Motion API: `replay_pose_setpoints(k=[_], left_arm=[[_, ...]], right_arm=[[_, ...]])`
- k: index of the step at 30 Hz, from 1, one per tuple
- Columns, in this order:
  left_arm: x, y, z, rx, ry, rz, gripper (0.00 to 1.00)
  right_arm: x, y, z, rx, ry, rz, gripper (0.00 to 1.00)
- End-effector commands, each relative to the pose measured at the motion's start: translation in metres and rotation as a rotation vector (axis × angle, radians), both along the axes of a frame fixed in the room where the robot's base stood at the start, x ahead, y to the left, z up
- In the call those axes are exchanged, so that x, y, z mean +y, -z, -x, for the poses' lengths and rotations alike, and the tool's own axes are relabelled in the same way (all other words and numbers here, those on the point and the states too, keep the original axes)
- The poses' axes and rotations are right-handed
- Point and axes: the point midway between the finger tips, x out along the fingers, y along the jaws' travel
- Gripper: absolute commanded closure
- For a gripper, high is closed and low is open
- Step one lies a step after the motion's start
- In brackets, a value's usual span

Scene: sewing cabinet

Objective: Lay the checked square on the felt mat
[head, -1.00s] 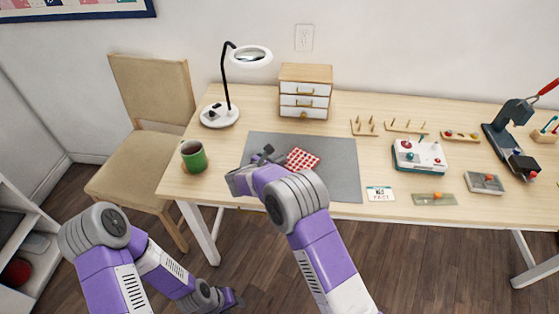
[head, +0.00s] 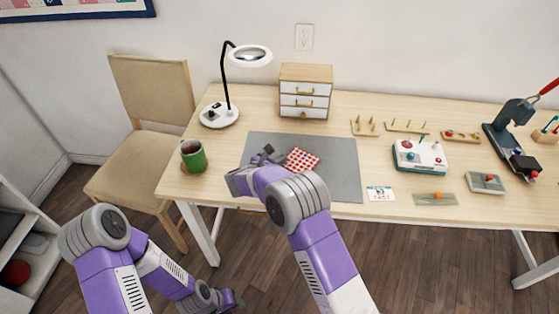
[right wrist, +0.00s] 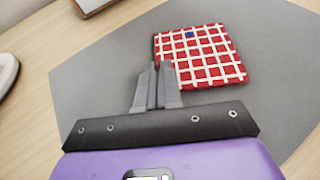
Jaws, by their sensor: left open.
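The red-and-white checked square (head: 302,160) appears over the middle of the grey felt mat (head: 335,185); I cannot tell whether it rests fully on the mat. In the right wrist view the checked square (right wrist: 205,55) is just beyond my fingertips, with a small blue mark near its far edge. My right gripper (right wrist: 162,68) has its fingers close together at the near left edge of the square and looks shut on it. It is also over the mat in the head view (head: 268,152), partly hidden by its wrist. My left gripper (head: 236,299) is low, beside the table, open and empty.
A green mug (head: 194,157) stands left of the mat, and a magnifier lamp (head: 220,115) and small drawer box (head: 305,92) behind it. A card (head: 380,193) and a teal-and-white device (head: 420,155) are to the right. A chair (head: 140,165) stands left.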

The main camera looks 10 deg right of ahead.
Motion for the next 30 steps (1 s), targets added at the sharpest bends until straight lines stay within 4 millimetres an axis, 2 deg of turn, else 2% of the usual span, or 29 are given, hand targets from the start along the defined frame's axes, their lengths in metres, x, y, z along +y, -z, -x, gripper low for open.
replay_pose_setpoints(k=[9,10,15,25,30], left_arm=[[0.0,0.003,0.0,0.0,0.0,0.0,0.57],[0.0,0.003,0.0,0.0,0.0,0.0,0.57],[0.0,0.003,0.0,0.0,0.0,0.0,0.57],[0.0,0.002,0.0,0.0,0.0,0.0,0.57],[0.0,-0.004,0.0,0.0,0.0,0.0,0.57]], right_arm=[[0.0,0.001,0.0,0.0,0.001,0.0,1.0],[0.0,0.001,0.0,0.0,0.001,0.0,0.92],[0.0,0.001,0.0,0.0,0.0,0.0,0.66],[0.002,0.0,0.002,0.001,0.0,0.0,0.65],[0.018,-0.01,0.016,0.001,-0.003,-0.001,0.65]])
